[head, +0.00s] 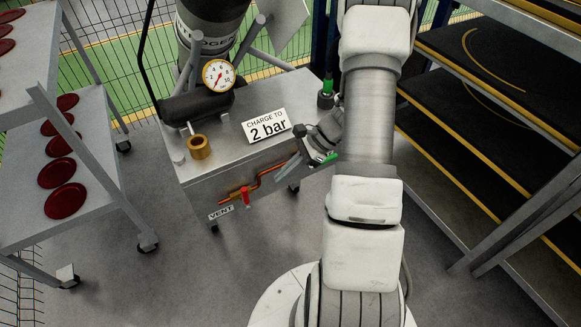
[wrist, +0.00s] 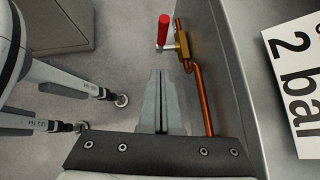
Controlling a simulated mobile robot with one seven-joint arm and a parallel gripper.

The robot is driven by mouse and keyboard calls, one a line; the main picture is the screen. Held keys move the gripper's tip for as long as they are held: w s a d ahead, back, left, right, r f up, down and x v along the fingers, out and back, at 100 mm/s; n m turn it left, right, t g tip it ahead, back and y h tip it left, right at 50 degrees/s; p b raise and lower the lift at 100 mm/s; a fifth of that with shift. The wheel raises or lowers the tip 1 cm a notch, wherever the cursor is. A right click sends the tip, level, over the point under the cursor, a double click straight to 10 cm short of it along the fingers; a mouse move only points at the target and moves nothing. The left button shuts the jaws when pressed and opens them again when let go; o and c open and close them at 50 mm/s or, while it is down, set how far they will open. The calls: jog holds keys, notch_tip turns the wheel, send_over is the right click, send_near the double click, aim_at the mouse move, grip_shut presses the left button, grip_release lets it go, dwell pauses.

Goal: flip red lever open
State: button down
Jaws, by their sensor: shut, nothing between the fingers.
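The red lever (head: 245,196) sits on the front side of the metal cart, beside the VENT label (head: 221,212). In the wrist view the red lever (wrist: 164,31) has a red grip on a short metal stem, joined to a brass valve (wrist: 182,44) on the cart wall. A copper pipe (wrist: 203,95) runs from the valve along the wall. My gripper (head: 278,168) is right of the lever, beside the cart front. In the wrist view my gripper (wrist: 159,73) has its fingers together and empty, pointing towards the lever with a gap between.
The metal cart (head: 212,176) carries a pressure gauge (head: 218,75), a brass fitting (head: 200,147) and a "CHARGE TO 2 bar" sign (head: 266,126). A rack with red discs (head: 66,188) stands left, dark shelves (head: 470,115) right. Floor before the cart is clear.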

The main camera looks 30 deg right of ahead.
aim_at(245, 196)
jog(key=w+a+f, duration=0.1)
jog(key=a+f, duration=0.2)
jog(key=a, duration=0.3)
jog(key=shift+a+b, duration=0.35)
jog(key=shift+b, duration=0.1)
jog(key=shift+w+r, duration=0.15)
